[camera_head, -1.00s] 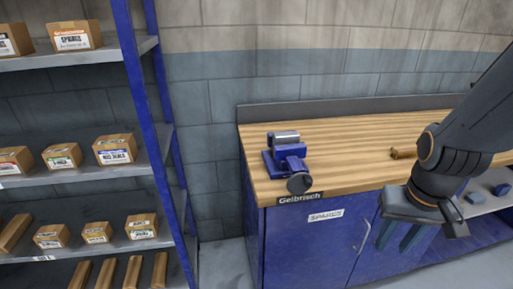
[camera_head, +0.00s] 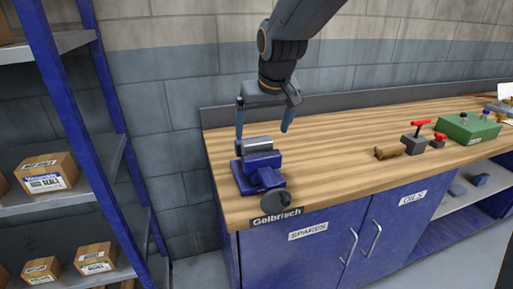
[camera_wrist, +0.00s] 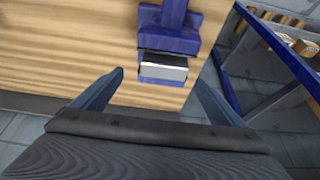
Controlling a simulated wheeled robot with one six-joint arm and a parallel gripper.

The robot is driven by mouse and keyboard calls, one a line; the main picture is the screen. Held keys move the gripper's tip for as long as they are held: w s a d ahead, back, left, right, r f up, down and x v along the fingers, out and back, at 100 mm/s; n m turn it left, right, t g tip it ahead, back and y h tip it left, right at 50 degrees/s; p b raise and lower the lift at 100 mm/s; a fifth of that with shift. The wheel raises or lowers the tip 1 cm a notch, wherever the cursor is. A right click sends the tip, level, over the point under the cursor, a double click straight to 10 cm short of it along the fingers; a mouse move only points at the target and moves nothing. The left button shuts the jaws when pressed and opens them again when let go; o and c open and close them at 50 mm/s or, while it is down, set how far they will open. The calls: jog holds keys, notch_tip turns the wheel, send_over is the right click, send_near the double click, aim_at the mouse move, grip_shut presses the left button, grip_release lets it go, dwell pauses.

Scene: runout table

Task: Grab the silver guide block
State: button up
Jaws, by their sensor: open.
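The silver guide block (camera_head: 257,143) sits in the jaws of a blue vise (camera_head: 262,178) at the left end of the wooden workbench. In the wrist view the silver guide block (camera_wrist: 164,67) lies ahead of my fingers, about midway between them, with the blue vise (camera_wrist: 172,36) around and beyond it. My gripper (camera_head: 264,130) is open and empty, pointing down above and just behind the block. In the wrist view my gripper (camera_wrist: 160,80) shows its two fingers spread wide. I see no contact with the block.
Right of the vise lie a wooden-handled tool (camera_head: 391,152), red-handled clamps (camera_head: 418,137) and a green box (camera_head: 467,128). A blue shelf rack (camera_head: 102,88) with cartons stands at the left. The wall (camera_head: 180,105) is close behind the bench (camera_head: 330,155).

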aim_at(257, 141)
jog(key=shift+w+a+f+p, duration=0.2)
jog(key=shift+a+f+p, duration=0.05)
jog(key=shift+f, duration=0.5)
jog(key=shift+w+a+f+p, duration=0.15)
jog(key=shift+a+f+p, duration=0.1)
jog(key=shift+f, duration=0.45)
jog(key=shift+p+x, duration=0.55)
jog(key=shift+x, duration=1.5)
jog(key=shift+r, duration=0.15)
jog(key=c, duration=1.7)
